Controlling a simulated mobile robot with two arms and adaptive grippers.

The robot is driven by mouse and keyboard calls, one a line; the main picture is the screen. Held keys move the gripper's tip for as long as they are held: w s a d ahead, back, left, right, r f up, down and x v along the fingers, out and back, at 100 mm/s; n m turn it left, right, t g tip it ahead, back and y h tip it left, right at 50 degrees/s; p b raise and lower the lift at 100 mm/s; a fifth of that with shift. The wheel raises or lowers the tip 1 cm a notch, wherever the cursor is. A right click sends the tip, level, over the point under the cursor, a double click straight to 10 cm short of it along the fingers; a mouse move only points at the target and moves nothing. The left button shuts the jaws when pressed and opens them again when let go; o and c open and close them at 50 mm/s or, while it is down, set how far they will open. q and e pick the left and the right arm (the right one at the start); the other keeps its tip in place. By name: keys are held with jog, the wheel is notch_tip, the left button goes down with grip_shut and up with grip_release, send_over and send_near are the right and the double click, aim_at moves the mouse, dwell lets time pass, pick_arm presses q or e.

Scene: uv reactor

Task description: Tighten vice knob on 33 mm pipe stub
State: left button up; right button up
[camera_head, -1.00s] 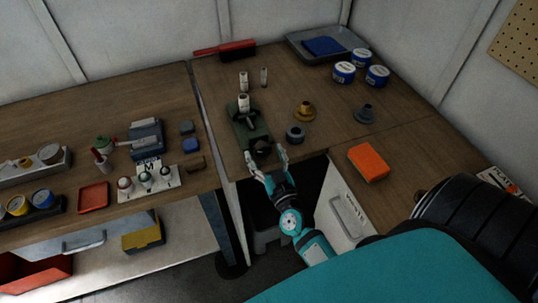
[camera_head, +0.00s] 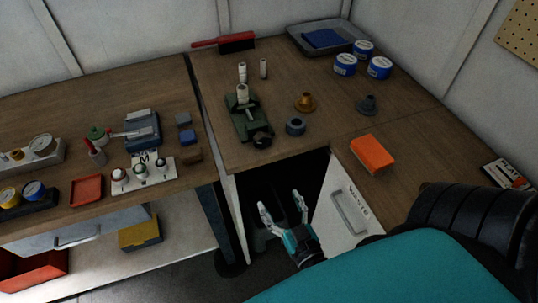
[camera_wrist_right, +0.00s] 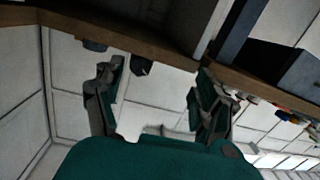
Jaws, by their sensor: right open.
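The green vice (camera_head: 246,118) stands at the front edge of the right-hand bench, with its dark round knob (camera_head: 262,140) at the front end, by the bench edge. A pale pipe stub (camera_head: 242,93) stands upright at the vice. My right gripper (camera_head: 281,203) is open and empty, below and in front of the bench edge, clear of the knob. In the right wrist view its two fingers (camera_wrist_right: 157,97) are spread apart, with a dark rounded shape, possibly the knob (camera_wrist_right: 142,66), at the bench edge beyond them. My left gripper is not in view.
A grey ring (camera_head: 295,126) sits right of the vice, with a brass flanged part (camera_head: 305,102) behind it. An orange block (camera_head: 372,154) lies farther right. Another pale cylinder (camera_head: 243,72) stands behind the vice. Open space lies below the bench edge around my gripper.

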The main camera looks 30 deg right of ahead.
jog(key=s+a+f+n+g+y+b, duration=0.1)
jog(key=a+f+g, duration=0.1)
jog(key=f, duration=0.8)
jog(key=s+a+f+n+g+y, duration=0.1)
jog(key=a+f+g+y, duration=0.1)
jog(key=f, duration=0.8)
jog(key=shift+s+a+f+b, duration=0.25)
jog(key=shift+s+a+b, duration=0.15)
jog(key=shift+a, duration=0.3)
jog(key=shift+w, duration=0.1)
